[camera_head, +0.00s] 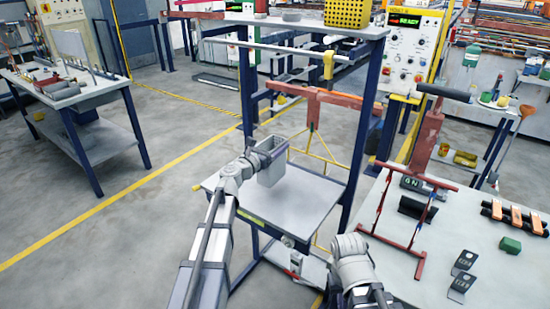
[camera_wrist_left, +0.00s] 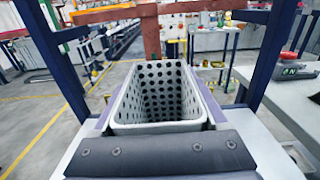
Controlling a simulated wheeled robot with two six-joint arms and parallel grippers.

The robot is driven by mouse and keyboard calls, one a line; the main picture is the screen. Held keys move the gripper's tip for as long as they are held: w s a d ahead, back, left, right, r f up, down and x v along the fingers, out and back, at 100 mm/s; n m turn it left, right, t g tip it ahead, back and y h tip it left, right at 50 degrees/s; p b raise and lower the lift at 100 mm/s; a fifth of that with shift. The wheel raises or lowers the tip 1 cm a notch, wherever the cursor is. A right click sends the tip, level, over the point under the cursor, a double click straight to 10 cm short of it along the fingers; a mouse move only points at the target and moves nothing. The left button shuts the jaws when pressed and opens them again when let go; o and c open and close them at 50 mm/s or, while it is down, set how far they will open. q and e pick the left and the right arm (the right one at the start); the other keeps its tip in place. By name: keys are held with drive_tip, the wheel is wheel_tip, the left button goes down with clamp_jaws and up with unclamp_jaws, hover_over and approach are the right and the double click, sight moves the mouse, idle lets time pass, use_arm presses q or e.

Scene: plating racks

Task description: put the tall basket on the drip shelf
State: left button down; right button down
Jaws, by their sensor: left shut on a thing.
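The tall basket (camera_head: 271,170) is light grey, with its open top facing up. In the left wrist view its inside shows rows of round holes, and the basket (camera_wrist_left: 160,128) fills the middle. My left gripper (camera_head: 262,152) is shut on its near upper wall. The basket is upright over the back left part of a grey shelf (camera_head: 300,205) in the blue rack, likely the drip shelf. I cannot tell whether its bottom touches the shelf. My right arm's end (camera_head: 350,246) is right of the shelf; its jaws cannot be made out.
Blue rack posts (camera_head: 360,125) flank the shelf. A red-brown hanger (camera_head: 325,100) with yellow wires hangs behind the basket. A yellow basket (camera_head: 347,13) stands on the rack's top. The right table (camera_head: 480,235) holds a red frame (camera_head: 408,220) and small parts. The shelf's front is clear.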

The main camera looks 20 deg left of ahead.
use_arm(q)
wheel_tip(320, 180, down, 4)
drive_tip(key=b, duration=0.3)
drive_tip(key=shift+r, duration=0.25)
